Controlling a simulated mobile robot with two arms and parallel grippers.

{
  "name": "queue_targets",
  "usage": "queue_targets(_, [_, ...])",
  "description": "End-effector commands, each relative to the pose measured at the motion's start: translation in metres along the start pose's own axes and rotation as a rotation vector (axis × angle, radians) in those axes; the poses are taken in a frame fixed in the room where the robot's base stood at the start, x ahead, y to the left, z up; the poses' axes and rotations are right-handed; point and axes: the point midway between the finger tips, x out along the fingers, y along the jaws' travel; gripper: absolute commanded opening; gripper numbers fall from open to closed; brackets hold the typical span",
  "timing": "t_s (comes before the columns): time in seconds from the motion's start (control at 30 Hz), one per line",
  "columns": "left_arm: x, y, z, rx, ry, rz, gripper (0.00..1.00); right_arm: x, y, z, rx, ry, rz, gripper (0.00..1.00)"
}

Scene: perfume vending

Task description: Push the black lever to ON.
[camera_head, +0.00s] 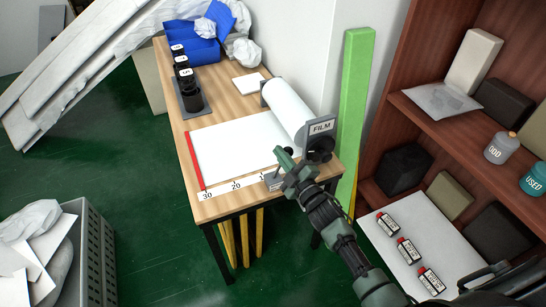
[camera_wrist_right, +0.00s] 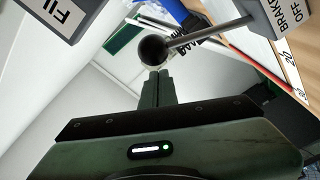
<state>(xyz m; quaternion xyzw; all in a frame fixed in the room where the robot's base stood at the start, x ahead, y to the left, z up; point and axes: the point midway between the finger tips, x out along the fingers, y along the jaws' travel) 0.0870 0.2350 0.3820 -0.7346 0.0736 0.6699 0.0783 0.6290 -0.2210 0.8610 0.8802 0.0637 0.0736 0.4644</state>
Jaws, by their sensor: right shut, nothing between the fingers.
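In the right wrist view a grey rod with a round black knob (camera_wrist_right: 153,50), the lever, sticks out from a grey box (camera_wrist_right: 285,15) marked "OFF" with a partly cut-off word. My right gripper (camera_wrist_right: 158,78) is shut and empty, its fingertips right at the knob in this view; I cannot tell whether they touch. In the head view my right gripper (camera_head: 284,160) is over the front right of the wooden table (camera_head: 225,210), by the small grey box (camera_head: 272,180); the lever is mostly hidden there. My left gripper is not in view.
A white film roll (camera_head: 287,108) with a "FILM" plate (camera_head: 321,127) stands close behind my right gripper. A white sheet (camera_head: 232,147), red strip (camera_head: 194,160) and ruler (camera_head: 225,189) lie left. A shelf unit (camera_head: 400,105) stands right, a grey crate (camera_head: 90,265) lower left.

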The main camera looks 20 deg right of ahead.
Motion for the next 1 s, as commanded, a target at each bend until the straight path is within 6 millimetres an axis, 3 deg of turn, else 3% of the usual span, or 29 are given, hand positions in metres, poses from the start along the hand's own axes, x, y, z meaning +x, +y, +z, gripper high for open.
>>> queue_targets(0.3, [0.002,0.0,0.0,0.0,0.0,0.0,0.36,-0.002,0.005,0.012,0.109,0.001,0.014,0.0])
queue_targets(0.87, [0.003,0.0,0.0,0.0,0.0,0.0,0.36,-0.003,0.006,0.017,0.124,-0.006,0.015,0.0])
queue_targets(1.0, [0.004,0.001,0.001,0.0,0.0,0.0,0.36,-0.012,0.004,0.018,0.124,-0.008,0.012,0.0])
